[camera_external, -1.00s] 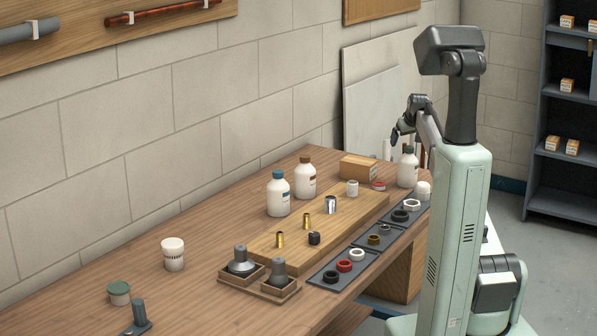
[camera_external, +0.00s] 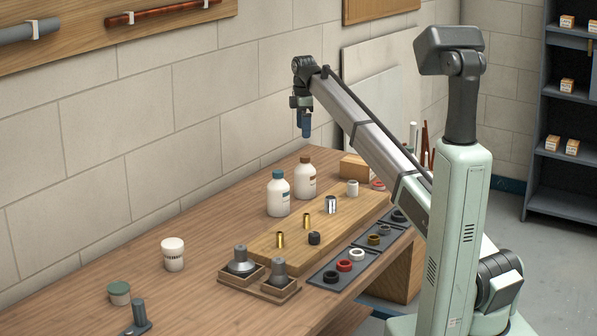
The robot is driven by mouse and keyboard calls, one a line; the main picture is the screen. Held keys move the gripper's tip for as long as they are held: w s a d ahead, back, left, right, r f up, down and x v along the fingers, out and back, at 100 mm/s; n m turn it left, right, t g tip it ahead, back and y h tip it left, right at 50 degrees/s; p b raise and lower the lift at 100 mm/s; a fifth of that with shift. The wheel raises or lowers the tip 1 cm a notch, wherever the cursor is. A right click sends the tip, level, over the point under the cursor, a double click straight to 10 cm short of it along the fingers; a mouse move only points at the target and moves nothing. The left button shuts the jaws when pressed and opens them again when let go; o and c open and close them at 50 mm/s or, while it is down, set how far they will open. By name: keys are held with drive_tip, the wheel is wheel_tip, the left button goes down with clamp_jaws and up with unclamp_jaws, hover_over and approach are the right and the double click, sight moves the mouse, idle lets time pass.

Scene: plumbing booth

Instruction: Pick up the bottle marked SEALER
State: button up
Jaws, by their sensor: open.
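Two white bottles stand upright on the bench: a blue-capped bottle (camera_external: 278,197) and a brown-capped bottle (camera_external: 305,181) just behind it to the right. Their labels are too small to read, so I cannot tell which is marked SEALER. A third white bottle with a green cap, at the far right end of the bench, is now hidden behind my arm. My gripper (camera_external: 304,129) is open and empty, pointing down. In the picture it is above the brown-capped bottle, apart from it.
A wooden board (camera_external: 272,248) with brass fittings lies in front of the bottles. Grey trays (camera_external: 318,279) of rings line the bench's front edge. A cardboard box (camera_external: 352,167) is behind, right of the bottles. A wooden holder (camera_external: 228,279) and white tub (camera_external: 173,255) stand left. The wall is close behind.

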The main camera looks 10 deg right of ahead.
sight(305, 156)
wheel_tip(305, 156, down, 8)
drive_tip(key=shift+f, duration=0.2)
drive_tip(key=f, duration=0.4)
drive_tip(key=shift+s+d, duration=0.2)
drive_tip(key=shift+s, duration=0.2)
drive_tip(key=shift+f, duration=0.6)
drive_tip(key=shift+w, duration=0.1)
drive_tip(key=c, duration=1.8)
